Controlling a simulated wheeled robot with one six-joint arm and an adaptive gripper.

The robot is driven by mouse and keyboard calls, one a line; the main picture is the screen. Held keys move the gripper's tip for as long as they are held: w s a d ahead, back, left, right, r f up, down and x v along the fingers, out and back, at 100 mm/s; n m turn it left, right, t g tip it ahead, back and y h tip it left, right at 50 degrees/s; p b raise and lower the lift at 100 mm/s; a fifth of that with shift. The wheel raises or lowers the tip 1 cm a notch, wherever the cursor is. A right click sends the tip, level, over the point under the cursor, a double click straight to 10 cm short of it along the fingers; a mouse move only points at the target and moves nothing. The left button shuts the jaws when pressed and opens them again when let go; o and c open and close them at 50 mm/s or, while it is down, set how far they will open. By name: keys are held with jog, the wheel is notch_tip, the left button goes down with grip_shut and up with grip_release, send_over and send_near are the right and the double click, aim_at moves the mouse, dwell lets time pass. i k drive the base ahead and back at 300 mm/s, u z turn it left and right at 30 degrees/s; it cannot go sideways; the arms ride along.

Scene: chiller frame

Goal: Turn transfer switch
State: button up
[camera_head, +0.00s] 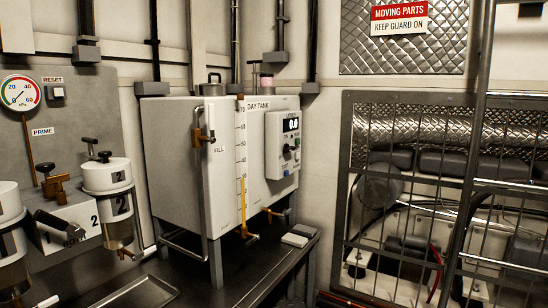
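A white day tank (172,150) stands in the middle of the view, with a light control box (273,155) on its right-hand front. The box has a dark display (291,124) and, below it, a dark knob (288,148). No label reading "transfer" can be made out, so I cannot tell for certain that this knob is the transfer switch. The knob's setting is too small to read. My gripper is not in view.
Two numbered canisters (106,176) and a black-handled valve (60,226) are at left. A gauge (20,93) hangs above. A barred guard (405,205) and ladder-like rails (465,215) stand at right.

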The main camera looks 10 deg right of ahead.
aim_at(287, 149)
jog(key=z, duration=0.05)
jog(key=k, duration=0.55)
jog(key=z, duration=0.75)
jog(key=i, duration=1.8)
jog(key=u, duration=0.8)
